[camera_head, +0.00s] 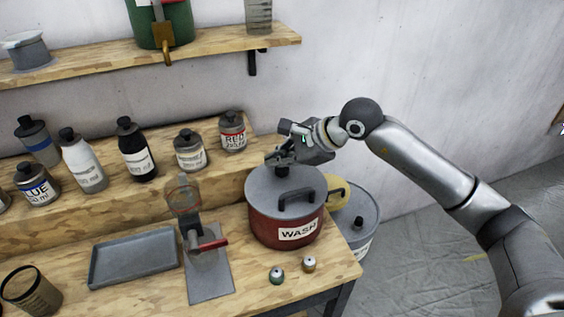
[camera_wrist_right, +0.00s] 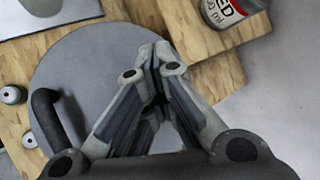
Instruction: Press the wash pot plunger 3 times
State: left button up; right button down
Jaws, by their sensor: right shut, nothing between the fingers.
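The wash pot (camera_head: 265,222) is a red pot labelled WASH with a grey lid, standing at the right end of the wooden bench. A dark handle (camera_head: 296,198) is on the front of its lid. A dark plunger knob (camera_head: 283,171) shows at the back of the lid, just under my right gripper (camera_head: 275,157). My right gripper is shut and empty. In the right wrist view its fingers (camera_wrist_right: 154,55) meet above the grey lid (camera_wrist_right: 85,62) and hide the plunger. I cannot tell whether they touch the knob. My left gripper is not in view.
Several bottles, including a RED one (camera_head: 232,131), stand on the raised shelf behind. A grey lidded bucket (camera_head: 357,215) stands right of the bench.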

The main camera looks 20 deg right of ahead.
aim_at(280, 170)
dwell(0.4)
jog(key=shift+r+p, duration=0.5)
jog(key=shift+r, duration=1)
jog(key=shift+r, duration=0.1)
notch_tip(280, 170, up, 5)
jog(key=shift+f+p, duration=0.1)
jog(key=shift+p, duration=1.1)
jog(key=shift+d, duration=0.1)
